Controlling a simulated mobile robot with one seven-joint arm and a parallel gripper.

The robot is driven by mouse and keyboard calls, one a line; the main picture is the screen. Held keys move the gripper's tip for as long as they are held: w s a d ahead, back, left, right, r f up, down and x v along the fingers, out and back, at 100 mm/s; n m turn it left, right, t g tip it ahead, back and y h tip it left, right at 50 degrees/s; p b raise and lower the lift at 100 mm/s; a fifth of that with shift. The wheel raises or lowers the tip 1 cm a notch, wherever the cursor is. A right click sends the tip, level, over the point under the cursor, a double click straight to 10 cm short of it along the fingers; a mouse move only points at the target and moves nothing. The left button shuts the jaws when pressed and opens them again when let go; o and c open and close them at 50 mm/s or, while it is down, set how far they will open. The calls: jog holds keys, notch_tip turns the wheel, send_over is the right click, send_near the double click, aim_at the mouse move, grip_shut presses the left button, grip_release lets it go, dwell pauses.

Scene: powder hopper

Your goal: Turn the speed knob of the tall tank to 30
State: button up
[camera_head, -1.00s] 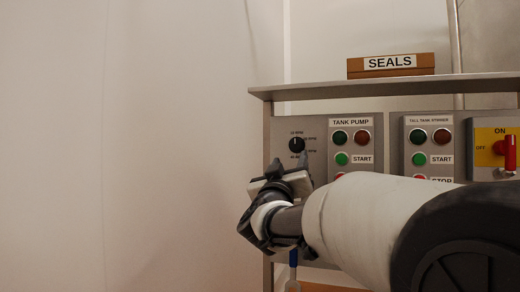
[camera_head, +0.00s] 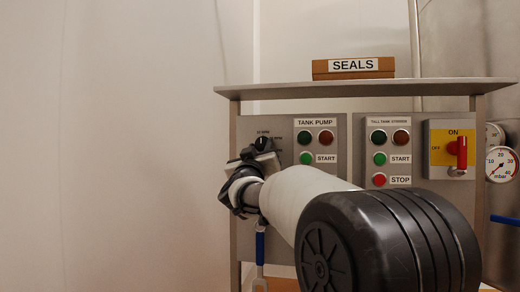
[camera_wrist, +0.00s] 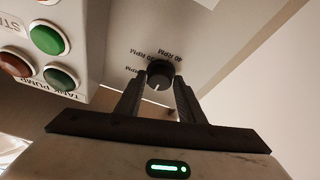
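The black speed knob (camera_wrist: 160,74) is on a grey panel with RPM marks around it, at the upper middle of the wrist view. A white pointer line shows on its face, but I cannot tell exactly which mark it meets. In the head view the knob (camera_head: 262,143) shows only in part, just above my gripper (camera_head: 262,155). In the wrist view my gripper (camera_wrist: 158,98) is open, with one finger on each side of the knob's near edge. I cannot tell whether the fingers touch it.
The TANK PUMP box (camera_head: 315,122) is right of the knob, then the stirrer box (camera_head: 388,122) and a yellow switch plate with a red handle (camera_head: 460,153). A shelf (camera_head: 360,88) overhangs the panel and bears a SEALS box (camera_head: 353,68). A pressure gauge (camera_head: 501,163) is at far right.

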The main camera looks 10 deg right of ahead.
jog(key=c, duration=0.6)
jog(key=shift+o, duration=0.2)
